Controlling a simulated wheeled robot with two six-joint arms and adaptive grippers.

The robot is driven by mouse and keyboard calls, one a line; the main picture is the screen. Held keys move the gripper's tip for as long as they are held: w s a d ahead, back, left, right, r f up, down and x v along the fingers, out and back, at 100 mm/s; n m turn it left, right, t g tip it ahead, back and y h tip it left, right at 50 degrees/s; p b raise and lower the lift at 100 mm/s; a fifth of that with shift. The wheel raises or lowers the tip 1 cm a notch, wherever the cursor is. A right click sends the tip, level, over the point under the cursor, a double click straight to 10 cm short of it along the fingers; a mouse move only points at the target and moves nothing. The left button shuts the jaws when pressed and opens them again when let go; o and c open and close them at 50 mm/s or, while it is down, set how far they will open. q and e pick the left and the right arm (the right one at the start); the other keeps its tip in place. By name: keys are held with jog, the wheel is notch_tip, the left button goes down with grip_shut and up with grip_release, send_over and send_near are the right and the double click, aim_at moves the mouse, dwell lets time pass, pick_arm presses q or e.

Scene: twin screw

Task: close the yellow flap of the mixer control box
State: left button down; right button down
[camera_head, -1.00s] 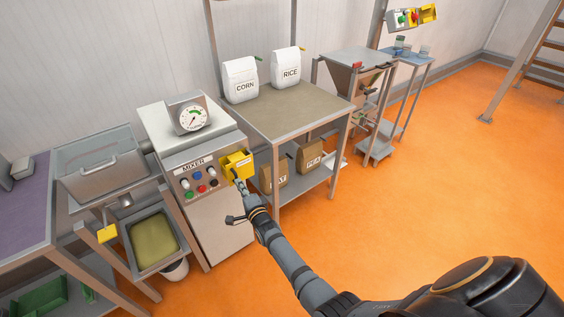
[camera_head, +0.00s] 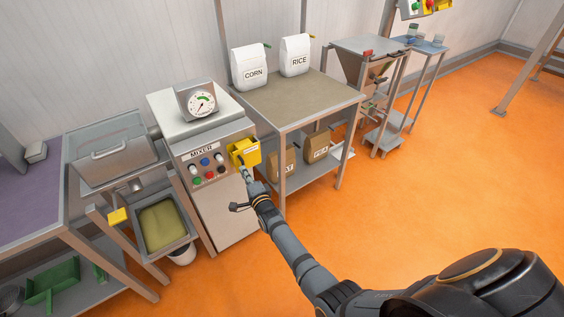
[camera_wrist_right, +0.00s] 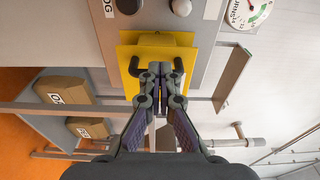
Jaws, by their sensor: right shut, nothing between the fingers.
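The mixer control box (camera_head: 206,158) is a grey panel labelled MIXER, with coloured buttons. The yellow flap (camera_head: 245,152) sits at its right end and juts outward. In the right wrist view the yellow flap (camera_wrist_right: 132,60) lies straight ahead, behind my fingertips. How far the flap stands open is hard to tell. My right gripper (camera_head: 243,172) is just below and in front of the yellow part. The wrist view shows the right gripper (camera_wrist_right: 160,72) shut and empty, its tips overlapping the flap's lower edge. I cannot tell whether they touch. My left gripper is out of view.
A dial gauge (camera_head: 201,103) stands on top of the mixer. A table (camera_head: 300,101) to its right holds the CORN and RICE bags, with brown bags on its lower shelf. A tray (camera_head: 163,224) sits at left. Orange floor (camera_head: 400,210) is open on the right.

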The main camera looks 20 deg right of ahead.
jog(key=s, duration=1.1)
jog(key=shift+s+d, duration=0.4)
jog(key=shift+f, duration=0.1)
jog(key=s+d+f+n+g, duration=0.25)
jog(key=s+f, duration=0.35)
jog(key=f, duration=0.4)
jog(key=s+d+f+n+g+p, duration=0.1)
jog(key=s+f+n+g, duration=0.4)
jog(key=f, duration=0.5)
jog(key=s+d+f+n+g, duration=0.1)
jog(key=s+f+n+g, duration=0.1)
jog(key=s+f, duration=0.6)
jog(key=s+d+f+n+g, duration=0.2)
jog(key=s+f, duration=0.2)
jog(key=s, duration=0.5)
jog(key=s+d+f+n+g+h, duration=0.1)
jog(key=s+d+f+n+g, duration=0.2)
jog(key=s, duration=0.6)
jog(key=s+d+f+n+g+p, duration=0.1)
jog(key=s+d+f+n+g, duration=0.1)
jog(key=s+f, duration=0.3)
jog(key=s+n, duration=0.1)
jog(key=s, duration=0.2)
jog(key=shift+s+d+f+h, duration=0.25)
jog(key=shift+s+f+h, duration=0.15)
jog(key=shift+g, duration=0.25)
